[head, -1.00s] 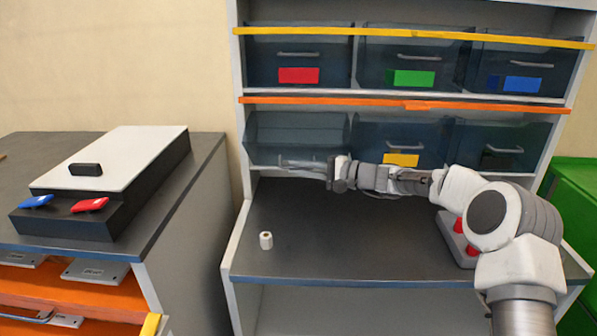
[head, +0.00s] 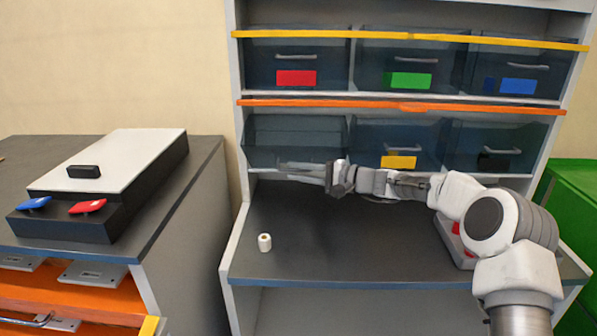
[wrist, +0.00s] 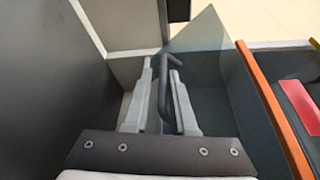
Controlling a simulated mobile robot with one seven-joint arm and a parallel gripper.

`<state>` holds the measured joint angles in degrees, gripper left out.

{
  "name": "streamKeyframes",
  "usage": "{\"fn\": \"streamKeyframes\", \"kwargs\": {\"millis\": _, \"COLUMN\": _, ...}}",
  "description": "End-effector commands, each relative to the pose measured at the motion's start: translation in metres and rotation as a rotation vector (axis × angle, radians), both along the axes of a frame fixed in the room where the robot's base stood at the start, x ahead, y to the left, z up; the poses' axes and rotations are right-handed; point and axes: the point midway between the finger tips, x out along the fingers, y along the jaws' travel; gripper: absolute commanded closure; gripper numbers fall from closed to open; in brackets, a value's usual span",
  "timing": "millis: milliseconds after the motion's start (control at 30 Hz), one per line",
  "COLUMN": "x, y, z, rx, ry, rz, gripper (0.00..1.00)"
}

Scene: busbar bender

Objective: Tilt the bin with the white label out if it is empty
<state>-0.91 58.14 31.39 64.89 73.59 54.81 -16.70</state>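The lower-left bin (head: 290,155) is translucent dark blue, and its front leans outward at the top. I see no label on it; its lower front is partly hidden by my gripper. No contents show, but its floor is not visible. My gripper (head: 300,172) reaches in from the right along the bin's lower front. In the wrist view my gripper (wrist: 163,85) has its two grey fingers on either side of the dark bar handle (wrist: 168,65), close against it. The bin's clear panel (wrist: 205,40) shows beyond the handle.
Other bins carry red (head: 296,77), green (head: 411,80), blue (head: 518,85), yellow (head: 398,162) and black (head: 493,162) labels. An orange rail (head: 400,105) runs above the lower row. A small white roll (head: 264,243) stands on the dark worktop (head: 340,240), which is otherwise largely clear.

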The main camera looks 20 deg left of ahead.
Motion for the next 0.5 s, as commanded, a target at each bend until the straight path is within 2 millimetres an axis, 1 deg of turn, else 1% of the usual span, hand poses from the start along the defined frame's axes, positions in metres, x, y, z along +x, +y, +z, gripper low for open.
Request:
{"fn": "streamKeyframes", "kwargs": {"millis": 133, "x": 0.000, "y": -0.003, "z": 0.002, "rx": 0.001, "ry": 0.000, "rz": 0.000, "gripper": 0.75}}
{"fn": "streamKeyframes", "kwargs": {"millis": 267, "x": 0.000, "y": -0.019, "z": 0.004, "rx": 0.001, "ry": 0.002, "rz": -0.002, "gripper": 0.75}}
{"fn": "streamKeyframes", "kwargs": {"millis": 367, "x": -0.002, "y": -0.039, "z": 0.007, "rx": 0.001, "ry": 0.001, "rz": -0.003, "gripper": 0.75}}
{"fn": "streamKeyframes", "kwargs": {"millis": 500, "x": -0.004, "y": -0.074, "z": 0.010, "rx": 0.000, "ry": 0.001, "rz": -0.005, "gripper": 0.75}}
